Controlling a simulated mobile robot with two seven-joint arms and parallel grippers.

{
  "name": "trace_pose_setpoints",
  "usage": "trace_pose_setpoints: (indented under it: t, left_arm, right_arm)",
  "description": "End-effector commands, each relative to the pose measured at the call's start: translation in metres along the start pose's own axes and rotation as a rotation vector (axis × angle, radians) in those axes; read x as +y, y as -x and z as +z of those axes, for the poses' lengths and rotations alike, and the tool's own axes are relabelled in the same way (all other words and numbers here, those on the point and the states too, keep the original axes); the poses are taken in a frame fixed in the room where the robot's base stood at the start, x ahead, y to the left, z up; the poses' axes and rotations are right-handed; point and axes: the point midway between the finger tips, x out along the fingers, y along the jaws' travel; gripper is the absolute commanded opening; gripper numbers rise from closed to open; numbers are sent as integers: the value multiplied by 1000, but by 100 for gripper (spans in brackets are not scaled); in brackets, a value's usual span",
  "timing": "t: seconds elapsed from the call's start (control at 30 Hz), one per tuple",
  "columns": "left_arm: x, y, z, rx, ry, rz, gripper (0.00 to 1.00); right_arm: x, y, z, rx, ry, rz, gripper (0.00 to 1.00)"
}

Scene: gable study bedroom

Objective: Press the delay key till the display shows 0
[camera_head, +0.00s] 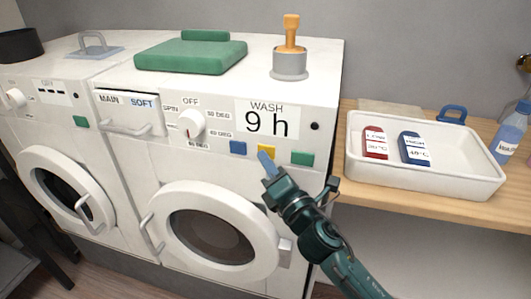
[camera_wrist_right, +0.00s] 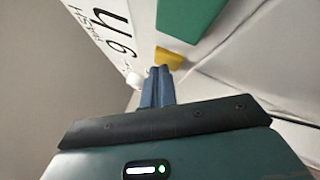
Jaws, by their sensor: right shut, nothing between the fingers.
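The washer's display (camera_head: 267,120) reads "9 h" under the word WASH. Below it are a blue key (camera_head: 238,148), a yellow key (camera_head: 267,151) and a green key (camera_head: 302,158). I cannot read which one is the delay key. My right gripper (camera_head: 265,159) is shut and empty, with its blue fingertips at the yellow key, covering its lower left part. In the wrist view, the fingertips (camera_wrist_right: 160,72) are right by the yellow key (camera_wrist_right: 169,57), under the green key (camera_wrist_right: 188,16). I cannot tell whether they touch it. My left gripper is not in view.
The washer's dial (camera_head: 191,123) is left of the display. Its round door (camera_head: 157,226) is below. A second machine (camera_head: 45,130) stands at left. A white tray (camera_head: 425,178) stands at right.

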Motion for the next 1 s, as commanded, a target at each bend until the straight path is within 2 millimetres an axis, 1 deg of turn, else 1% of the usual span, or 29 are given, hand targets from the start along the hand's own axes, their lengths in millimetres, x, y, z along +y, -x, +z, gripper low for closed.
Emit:
trace_pose_setpoints:
  t: [0.17, 0.4, 0.77, 1.0]
  left_arm:
    - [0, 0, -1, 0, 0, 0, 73]
    - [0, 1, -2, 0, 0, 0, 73]
    - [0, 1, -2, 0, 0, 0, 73]
    - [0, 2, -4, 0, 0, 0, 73]
  right_arm:
    - [2, 2, -1, -2, 1, -1, 0]
    - [8, 10, -7, -1, 0, -1, 0]
    - [9, 13, -9, -1, 0, 0, 0]
    - [20, 28, -20, 0, -2, -1, 0]
